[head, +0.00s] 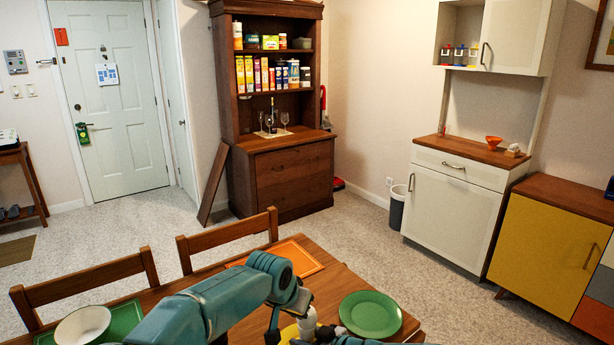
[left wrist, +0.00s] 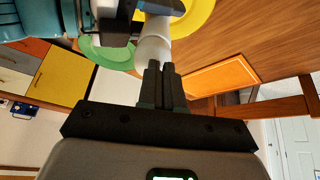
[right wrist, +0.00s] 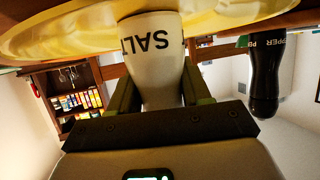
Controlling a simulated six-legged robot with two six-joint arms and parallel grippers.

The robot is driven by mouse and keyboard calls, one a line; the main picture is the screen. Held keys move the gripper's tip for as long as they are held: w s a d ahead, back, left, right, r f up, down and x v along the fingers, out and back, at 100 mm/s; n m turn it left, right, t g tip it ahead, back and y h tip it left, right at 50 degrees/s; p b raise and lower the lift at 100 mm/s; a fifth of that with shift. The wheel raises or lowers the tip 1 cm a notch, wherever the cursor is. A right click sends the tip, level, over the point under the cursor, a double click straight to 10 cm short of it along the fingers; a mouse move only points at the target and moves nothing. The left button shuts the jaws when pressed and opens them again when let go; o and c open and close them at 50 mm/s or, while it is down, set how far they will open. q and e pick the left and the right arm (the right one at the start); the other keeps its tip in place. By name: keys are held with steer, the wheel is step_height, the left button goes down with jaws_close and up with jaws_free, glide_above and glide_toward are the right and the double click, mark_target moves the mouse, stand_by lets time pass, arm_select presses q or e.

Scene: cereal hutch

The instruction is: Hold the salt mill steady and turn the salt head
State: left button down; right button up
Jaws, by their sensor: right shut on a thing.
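The white salt mill (right wrist: 158,60), lettered SALT, stands between the two fingers of my right gripper (right wrist: 152,85), which is shut on its body. In the head view, the mill (head: 307,323) shows small at the bottom, partly behind my arms, over a yellow plate (head: 288,334). In the left wrist view, the mill's pale end (left wrist: 153,52) is just past the tips of my left gripper (left wrist: 161,68). The left fingers are close together with nothing seen between them. Whether their tips touch the mill, I cannot tell.
A black pepper mill (right wrist: 266,75) is to the right in the right wrist view. A green plate (head: 370,313) and an orange mat (head: 292,257) lie on the wooden table (head: 335,282). A white bowl (head: 82,325) is at the left. Chairs (head: 228,241) line the far side.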

arm_select(q)
steer(key=shift+s+a+f, duration=0.1)
steer(key=shift+a+f, duration=0.05)
steer(key=shift+a, duration=0.05)
step_height(320, 180, up, 6)
steer(key=shift+s, duration=0.15)
stand_by(0.5)
step_height(320, 180, down, 6)
steer(key=d, duration=0.1)
steer(key=shift+s+d, duration=0.15)
steer(key=shift+d, duration=0.25)
stand_by(0.4)
stand_by(0.3)
